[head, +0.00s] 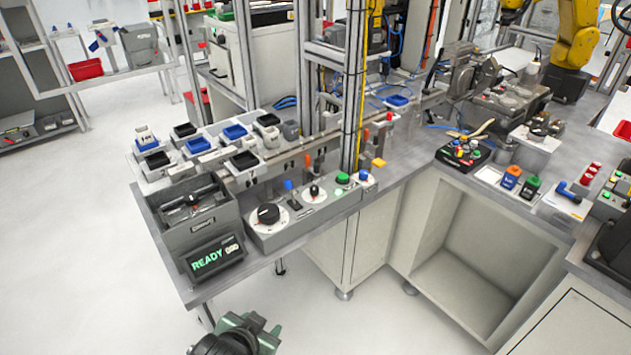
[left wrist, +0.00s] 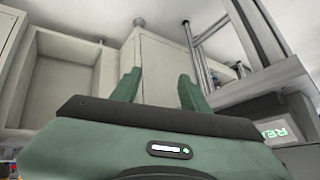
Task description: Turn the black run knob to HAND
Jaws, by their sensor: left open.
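The grey control panel (head: 305,212) sits on the front edge of the bench in the head view. It carries a large black knob (head: 268,213) on a white dial at its left and a smaller black knob (head: 314,191) on a white dial near its middle. The labels are too small to read, so I cannot tell which is the run knob or where it points. My left gripper (head: 240,335) is low at the bottom edge, apart from the panel. In the left wrist view its two green fingers (left wrist: 160,92) are spread and empty. My right gripper is not in view.
A grey box with a READY display (head: 216,257) stands left of the panel; part of the display shows in the left wrist view (left wrist: 275,133). A blue-topped lever (head: 291,194) and green buttons (head: 342,179) share the panel. Open floor (head: 330,325) lies in front.

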